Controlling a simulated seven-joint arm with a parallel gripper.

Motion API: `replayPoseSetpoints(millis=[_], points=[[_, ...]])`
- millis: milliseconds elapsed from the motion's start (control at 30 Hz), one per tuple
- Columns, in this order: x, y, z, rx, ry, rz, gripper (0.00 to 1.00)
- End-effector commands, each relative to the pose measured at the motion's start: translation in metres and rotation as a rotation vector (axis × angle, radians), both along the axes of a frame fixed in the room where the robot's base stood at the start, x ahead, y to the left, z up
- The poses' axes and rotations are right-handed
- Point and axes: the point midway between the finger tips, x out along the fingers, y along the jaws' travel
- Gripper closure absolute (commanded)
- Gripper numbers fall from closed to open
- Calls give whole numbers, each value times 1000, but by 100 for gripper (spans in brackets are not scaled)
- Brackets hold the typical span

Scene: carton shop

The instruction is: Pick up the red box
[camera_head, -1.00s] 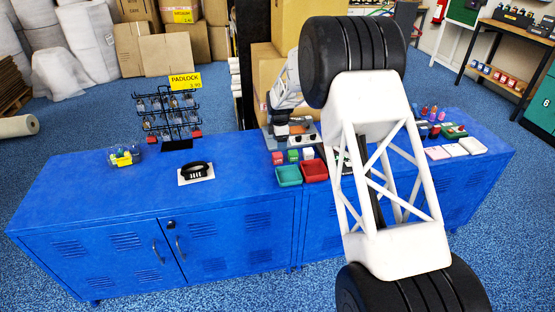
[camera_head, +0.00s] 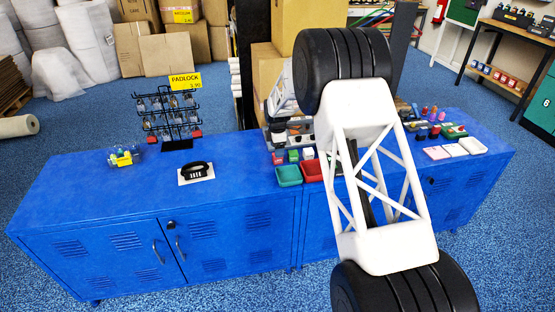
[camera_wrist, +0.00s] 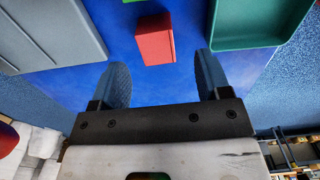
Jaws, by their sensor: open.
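The red box (camera_head: 277,158) sits on the blue cabinet top, at the left end of a short row with a green box (camera_head: 293,156) and a white box (camera_head: 308,153). In the wrist view the red box (camera_wrist: 154,40) lies beyond my gripper's fingertips, in line with the gap between them. My gripper (camera_wrist: 163,66) is open and empty, with one finger on each side of the gap. In the head view I cannot make out its fingers clearly; my arm covers part of that area.
A green tray (camera_head: 288,176) and a red tray (camera_head: 312,172) stand in front of the boxes. A padlock rack (camera_head: 172,120) stands farther left.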

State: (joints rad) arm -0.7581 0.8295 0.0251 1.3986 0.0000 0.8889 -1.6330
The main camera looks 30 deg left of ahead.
Motion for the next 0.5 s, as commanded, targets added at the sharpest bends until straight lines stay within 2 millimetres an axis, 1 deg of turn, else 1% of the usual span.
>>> replayPoseSetpoints(millis=[300, 500], points=[[0, 0, -2, 0, 0, 0, 30], [2, 0, -14, 0, 0, 0, 30]])
